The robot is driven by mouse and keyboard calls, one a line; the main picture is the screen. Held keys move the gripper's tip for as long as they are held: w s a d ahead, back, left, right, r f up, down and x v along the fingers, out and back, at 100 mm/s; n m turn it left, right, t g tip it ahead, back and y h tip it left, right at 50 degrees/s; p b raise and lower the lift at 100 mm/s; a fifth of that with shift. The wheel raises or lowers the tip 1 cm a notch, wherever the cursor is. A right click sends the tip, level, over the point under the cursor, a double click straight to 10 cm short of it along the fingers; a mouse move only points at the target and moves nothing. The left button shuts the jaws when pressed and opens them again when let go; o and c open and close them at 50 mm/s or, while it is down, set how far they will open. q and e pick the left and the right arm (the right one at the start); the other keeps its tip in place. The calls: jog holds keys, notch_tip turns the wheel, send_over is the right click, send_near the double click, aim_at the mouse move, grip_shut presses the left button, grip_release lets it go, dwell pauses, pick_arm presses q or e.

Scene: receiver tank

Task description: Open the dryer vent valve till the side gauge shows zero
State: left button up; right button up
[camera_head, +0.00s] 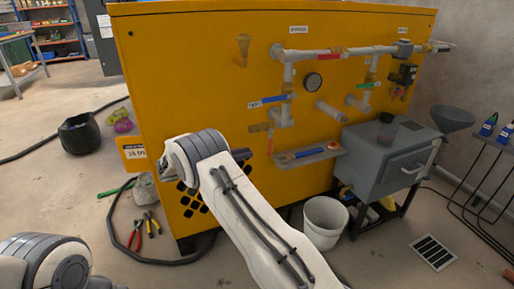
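I cannot tell which is the dryer vent valve. My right arm (253,222) rises from the bottom and bends in front of the cabinet's lower left. Its fingers cannot be made out. My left arm (45,265) shows only at the bottom left corner, with its gripper out of view.
The yellow cabinet (190,70) fills the middle. A small shelf (307,157) juts from it, with a grey box (388,160) on a stand to the right. A white bucket (325,222), pliers (152,223) and a black hose (112,222) are on the floor.

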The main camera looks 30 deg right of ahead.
jog(key=shift+w+a, duration=0.2)
jog(key=shift+a, duration=1.25)
jog(key=s+a+r+n+t+y+p, duration=0.2)
jog(key=s+a+r+n+y, duration=0.2)
jog(key=s+a+n+y, duration=0.9)
jog(key=s+a+n+y+p, duration=0.1)
jog(key=s+a+n+y, duration=0.1)
jog(key=s+a+n, duration=0.45)
jog(key=s+a+n+y, duration=0.2)
jog(key=s+n, duration=0.1)
jog(key=s, duration=0.6)
jog(key=s+a+n+y+p, duration=0.1)
jog(key=s+a+n, duration=0.3)
jog(key=s, duration=0.4)
notch_tip(320, 180, up, 38)
jog(key=p, duration=3.8)
jog(key=shift+s+d+r+y, duration=0.15)
jog(key=shift+s+r+y, duration=0.15)
jog(key=shift+s, duration=0.1)
